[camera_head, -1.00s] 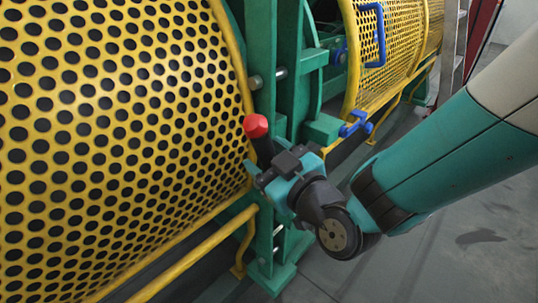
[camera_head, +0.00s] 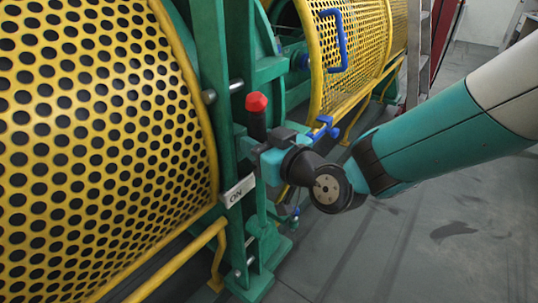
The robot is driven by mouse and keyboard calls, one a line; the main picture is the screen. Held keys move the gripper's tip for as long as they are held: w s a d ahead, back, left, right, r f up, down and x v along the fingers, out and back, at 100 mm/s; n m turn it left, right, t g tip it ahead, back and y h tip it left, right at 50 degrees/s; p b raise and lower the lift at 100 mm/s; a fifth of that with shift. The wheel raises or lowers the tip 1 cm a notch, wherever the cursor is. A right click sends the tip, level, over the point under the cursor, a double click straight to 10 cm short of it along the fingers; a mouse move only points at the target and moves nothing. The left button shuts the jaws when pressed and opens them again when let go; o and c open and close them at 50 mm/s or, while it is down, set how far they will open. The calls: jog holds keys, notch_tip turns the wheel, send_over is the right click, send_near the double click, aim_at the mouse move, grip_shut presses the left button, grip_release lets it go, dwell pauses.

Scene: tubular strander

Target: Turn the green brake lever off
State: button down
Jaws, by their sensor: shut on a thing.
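The brake lever (camera_head: 257,120) stands upright beside a green post. My gripper (camera_head: 257,148) comes in from the right and is shut on the lever just below the red knob. The fingertips are small and partly hidden by the gripper body. A white plate reading "ON" (camera_head: 239,191) is fixed low on the post, below and left of my gripper.
A yellow perforated guard (camera_head: 90,130) fills the left. Another yellow guard (camera_head: 365,45) with a blue handle (camera_head: 343,40) is behind. A yellow rail (camera_head: 180,262) runs low at the front. Grey floor (camera_head: 430,240) is clear at right.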

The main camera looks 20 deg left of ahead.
jog(key=w+d+f+m, duration=0.1)
jog(key=w+m, duration=0.3)
jog(key=w, duration=0.6)
jog(key=shift+d+f+g+h, duration=0.3)
jog(key=shift+d+f+g, duration=0.1)
jog(key=shift+d, duration=0.4)
jog(key=shift+w, duration=0.1)
jog(key=c, duration=0.8)
grip_release()
jog(key=shift+f, duration=0.1)
jog(key=shift+c, duration=0.2)
jog(key=shift+o, duration=0.3)
